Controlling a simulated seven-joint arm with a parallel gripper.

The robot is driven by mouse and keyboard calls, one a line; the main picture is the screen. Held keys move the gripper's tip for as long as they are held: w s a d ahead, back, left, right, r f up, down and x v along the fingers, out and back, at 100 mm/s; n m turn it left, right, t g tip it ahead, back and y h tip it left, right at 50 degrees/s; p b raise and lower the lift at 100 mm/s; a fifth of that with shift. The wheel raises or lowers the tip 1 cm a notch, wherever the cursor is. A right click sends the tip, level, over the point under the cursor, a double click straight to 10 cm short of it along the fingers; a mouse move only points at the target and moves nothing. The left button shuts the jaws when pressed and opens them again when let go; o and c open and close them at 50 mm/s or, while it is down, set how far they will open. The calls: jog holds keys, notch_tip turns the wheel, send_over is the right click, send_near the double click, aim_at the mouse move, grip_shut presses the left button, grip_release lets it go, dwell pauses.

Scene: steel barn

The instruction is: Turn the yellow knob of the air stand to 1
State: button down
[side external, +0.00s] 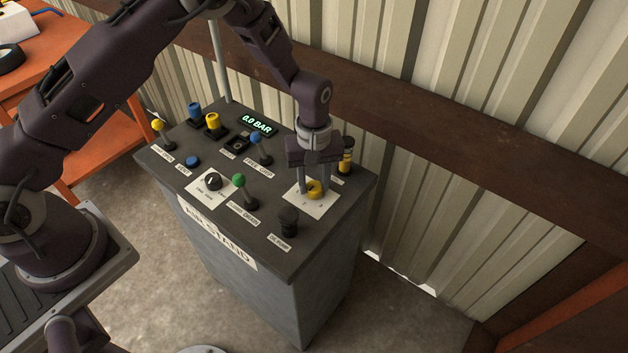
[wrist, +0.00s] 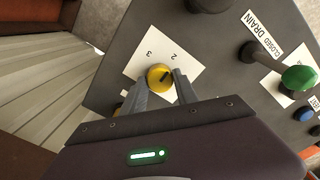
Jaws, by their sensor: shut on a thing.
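The air stand (side external: 313,300) is a grey cabinet with a dark sloped top full of controls. The yellow knob (side external: 315,188) sits on a white plate (side external: 322,206) at the top's right side. It also shows in the wrist view (wrist: 157,76), where a dark pointer mark is on it and the digits 2 and 3 are readable on the plate (wrist: 133,65). A digit 1 is not visible there. My gripper (side external: 315,187) points down over the knob, its two fingers shut on the knob's sides. In the wrist view the fingers (wrist: 160,84) hide part of the plate.
A green-topped lever (side external: 240,181), a black knob (side external: 213,181) and a dark knob (side external: 288,221) stand nearby. A yellow-and-black part (side external: 346,155) is close behind my gripper. A display (side external: 257,124) reads 0.0 BAR. The corrugated wall (side external: 480,120) rises behind the stand.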

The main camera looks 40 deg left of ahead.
jog(key=m, duration=0.6)
jog(key=shift+m, duration=0.3)
jog(key=m, duration=0.5)
jog(key=shift+m, duration=0.3)
dwell(0.5)
jog(key=c, duration=0.9)
grip_release()
jog(key=shift+c, duration=0.2)
